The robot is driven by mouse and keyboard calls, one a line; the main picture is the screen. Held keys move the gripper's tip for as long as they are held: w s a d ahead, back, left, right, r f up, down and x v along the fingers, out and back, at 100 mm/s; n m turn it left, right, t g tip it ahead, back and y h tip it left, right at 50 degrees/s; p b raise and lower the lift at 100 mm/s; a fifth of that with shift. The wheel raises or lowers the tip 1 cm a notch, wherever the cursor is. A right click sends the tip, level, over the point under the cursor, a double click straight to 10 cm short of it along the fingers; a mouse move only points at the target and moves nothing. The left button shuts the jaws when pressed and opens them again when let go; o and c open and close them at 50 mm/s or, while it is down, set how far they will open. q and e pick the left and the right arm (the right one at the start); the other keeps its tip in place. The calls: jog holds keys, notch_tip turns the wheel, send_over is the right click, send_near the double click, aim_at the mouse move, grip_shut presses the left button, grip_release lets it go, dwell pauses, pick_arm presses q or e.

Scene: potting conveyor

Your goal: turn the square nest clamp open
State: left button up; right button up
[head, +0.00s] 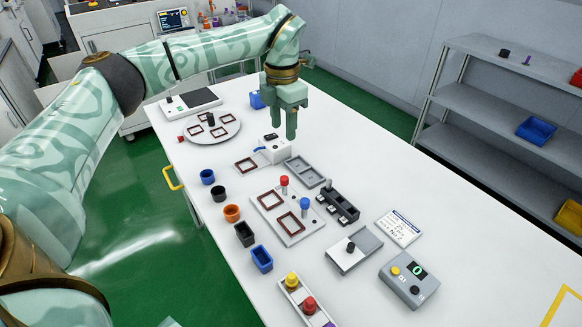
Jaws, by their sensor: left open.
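A white block (276,150) with a dark knob on top and a small blue lever (260,149) at its left side stands on the table, and looks like the square nest clamp. A dark red square frame (246,165) lies beside it at the left. I cannot tell from this view how far the lever is turned. My left gripper (284,124) points down just above and behind the block; it is open and holds nothing. Its fingers partly overlap the view of the block's far side. My right gripper is not in view.
A plate (297,236) with two red frames and red and blue knobs stands in front. A round turntable (226,134) is at the left. Several small cups and bins line the left edge. A grey control box (409,279) is at right. The table's (350,160) back right is clear.

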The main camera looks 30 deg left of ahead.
pick_arm(q)
jog(key=b, duration=0.2)
send_near(284, 178)
notch_tip(284, 178, down, 9)
jog(key=shift+r+b, duration=0.1)
jog(key=shift+b, duration=1.05)
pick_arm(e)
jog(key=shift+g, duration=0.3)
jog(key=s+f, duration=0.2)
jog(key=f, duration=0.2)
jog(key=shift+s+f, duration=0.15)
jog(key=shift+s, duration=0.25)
pick_arm(q)
grip_shut()
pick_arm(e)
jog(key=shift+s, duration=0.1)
